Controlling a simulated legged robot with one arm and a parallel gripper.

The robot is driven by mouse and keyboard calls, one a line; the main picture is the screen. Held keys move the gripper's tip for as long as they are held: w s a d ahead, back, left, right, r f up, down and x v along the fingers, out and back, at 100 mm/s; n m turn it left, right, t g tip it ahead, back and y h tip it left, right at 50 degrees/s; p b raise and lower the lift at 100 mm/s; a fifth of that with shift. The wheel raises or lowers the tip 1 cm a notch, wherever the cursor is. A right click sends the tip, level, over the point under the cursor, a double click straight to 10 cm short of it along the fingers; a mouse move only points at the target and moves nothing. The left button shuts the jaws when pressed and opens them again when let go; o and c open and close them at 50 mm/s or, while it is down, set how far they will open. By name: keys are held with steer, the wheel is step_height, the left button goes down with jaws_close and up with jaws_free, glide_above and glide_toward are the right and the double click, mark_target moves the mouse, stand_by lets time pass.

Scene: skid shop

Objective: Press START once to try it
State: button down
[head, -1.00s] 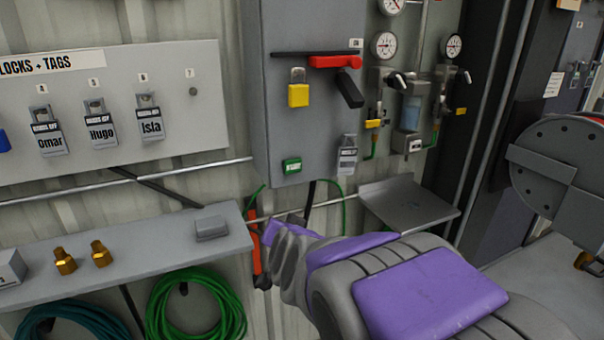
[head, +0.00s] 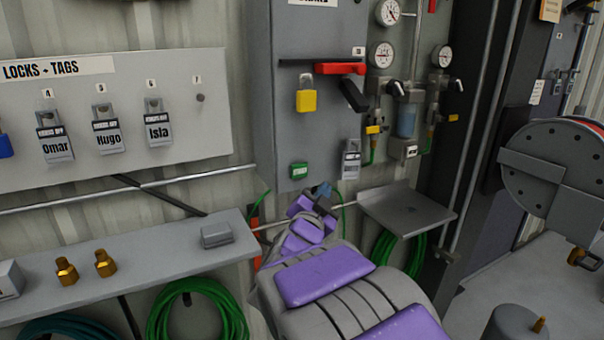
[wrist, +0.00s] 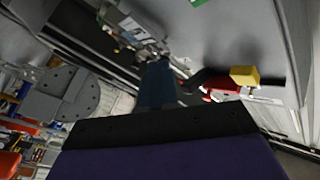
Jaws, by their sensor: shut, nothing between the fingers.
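The green button (head: 299,170), likely START though its label is too small to read, is low on the front of the grey electrical box (head: 318,125). A green piece also shows at the top edge of the wrist view (wrist: 197,2). My gripper (head: 322,189) is shut and empty, just below and to the right of the green button, apart from it in the picture. Its fingers also show in the wrist view (wrist: 157,72). Whether it touches the box cannot be told.
A red handle (head: 340,68) with a yellow padlock (head: 306,97) is higher on the box. A grey tagged lock (head: 350,160) hangs right of the button. A small shelf (head: 405,212) sits to the right and a long shelf (head: 140,270) to the left.

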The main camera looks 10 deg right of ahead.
steer(key=shift+a, duration=0.25)
steer(key=p, duration=0.4)
glide_toward(303, 177)
steer(key=shift+w+d+r, duration=1.5)
steer(key=shift+w+d, duration=0.5)
steer(key=shift+w, duration=0.1)
steer(key=shift+w+r, duration=0.15)
steer(key=shift+w, duration=0.1)
